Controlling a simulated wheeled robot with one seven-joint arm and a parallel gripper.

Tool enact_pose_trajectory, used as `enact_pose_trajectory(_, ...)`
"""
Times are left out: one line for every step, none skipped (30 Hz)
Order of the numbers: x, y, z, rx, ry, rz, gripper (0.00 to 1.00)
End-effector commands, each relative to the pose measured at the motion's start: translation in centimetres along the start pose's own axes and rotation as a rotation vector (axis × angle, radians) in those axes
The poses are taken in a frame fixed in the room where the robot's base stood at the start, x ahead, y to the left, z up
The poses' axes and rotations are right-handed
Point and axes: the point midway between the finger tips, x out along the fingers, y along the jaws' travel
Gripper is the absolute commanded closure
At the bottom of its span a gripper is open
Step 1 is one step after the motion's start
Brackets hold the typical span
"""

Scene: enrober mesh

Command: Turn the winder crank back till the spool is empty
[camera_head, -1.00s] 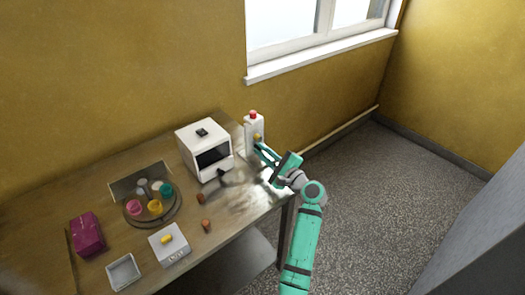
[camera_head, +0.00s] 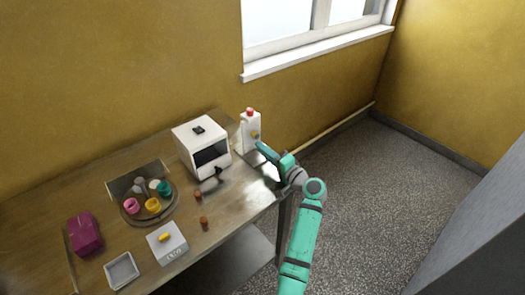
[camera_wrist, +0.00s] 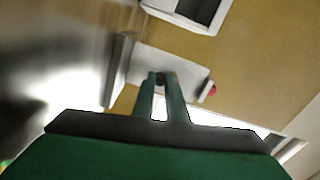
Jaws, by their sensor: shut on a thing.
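The winder is a white upright unit (camera_head: 250,122) with a red top at the back right of the table. A small yellow part shows on its front. In the wrist view its pale body (camera_wrist: 185,72) lies beyond the fingers, with the red part at its right. My gripper (camera_head: 259,145) is at the winder's front. In the wrist view my gripper (camera_wrist: 160,80) has its fingers close together on a small dark piece, which seems to be the crank handle. The fingers hide most of the crank. I cannot make out the spool or how much is on it.
A white box machine (camera_head: 203,145) with a dark opening stands left of the winder. A round tray (camera_head: 128,215) with coloured cups, a white scale-like box (camera_head: 181,243), a small tray (camera_head: 111,276) and a magenta package (camera_head: 86,233) are further left. The floor at right is clear.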

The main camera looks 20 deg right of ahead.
Motion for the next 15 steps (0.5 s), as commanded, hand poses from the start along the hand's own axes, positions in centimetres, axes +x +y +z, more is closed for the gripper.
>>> enact_pose_trajectory(-0.09, 0.16, -0.15, -0.034, 0.000, 0.001, 1.00)
enact_pose_trajectory(-0.09, 0.19, -0.21, -0.056, 0.000, 0.001, 1.00)
enact_pose_trajectory(-0.09, 0.23, -0.27, -0.083, 0.000, 0.002, 1.00)
enact_pose_trajectory(-0.09, 0.26, -0.32, -0.102, 0.000, 0.002, 1.00)
enact_pose_trajectory(-0.09, 0.29, -0.36, -0.120, 0.000, 0.002, 1.00)
enact_pose_trajectory(-0.10, 0.33, -0.41, -0.143, 0.000, 0.002, 1.00)
enact_pose_trajectory(-0.10, 0.35, -0.45, -0.158, 0.000, 0.002, 1.00)
enact_pose_trajectory(-0.10, 0.37, -0.49, -0.173, -0.001, 0.002, 1.00)
enact_pose_trajectory(-0.11, 0.39, -0.53, -0.191, -0.001, 0.002, 1.00)
enact_pose_trajectory(-0.11, 0.40, -0.56, -0.202, -0.001, 0.002, 1.00)
enact_pose_trajectory(-0.11, 0.41, -0.59, -0.213, -0.001, 0.002, 1.00)
enact_pose_trajectory(-0.11, 0.42, -0.62, -0.227, -0.001, 0.002, 1.00)
enact_pose_trajectory(-0.11, 0.43, -0.64, -0.234, -0.001, 0.003, 1.00)
enact_pose_trajectory(-0.12, 0.44, -0.66, -0.242, -0.001, 0.002, 1.00)
enact_pose_trajectory(-0.12, 0.44, -0.68, -0.251, -0.001, 0.003, 1.00)
